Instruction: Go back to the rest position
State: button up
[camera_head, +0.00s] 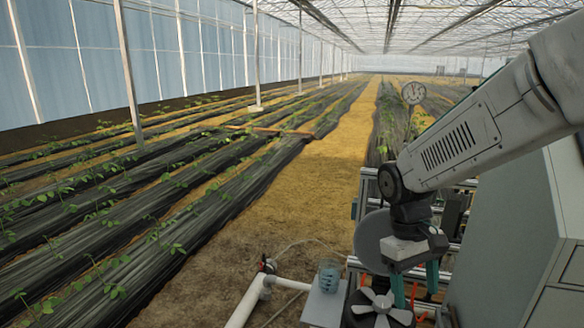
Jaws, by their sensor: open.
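My gripper (414,285) hangs at the end of my white-and-grey arm, at the lower right of the head view. It points down with its teal fingers apart, so it is open. It is above and close behind a dark round part with a light-coloured star-shaped handwheel (382,308). Nothing shows between the fingers. I cannot tell whether a finger touches the parts beside it. Part of the skid behind the gripper is hidden by my arm.
A grey cabinet (505,235) stands close at the right. A beaker (330,275) sits on a small light shelf (322,308) left of the gripper. A white pipe (247,302) runs at the lower middle. The sandy aisle (320,180) is clear.

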jog(key=s+d+r+m+t+y, duration=0.1)
jog(key=s+r, duration=0.3)
jog(key=s, duration=0.4)
jog(key=s+d+r+m+t, duration=0.2)
jog(key=s+r, duration=0.3)
jog(key=s, duration=0.4)
jog(key=shift+s+m+t+y, duration=0.3)
jog(key=shift+m+t+y, duration=0.1)
jog(key=shift+t, duration=0.5)
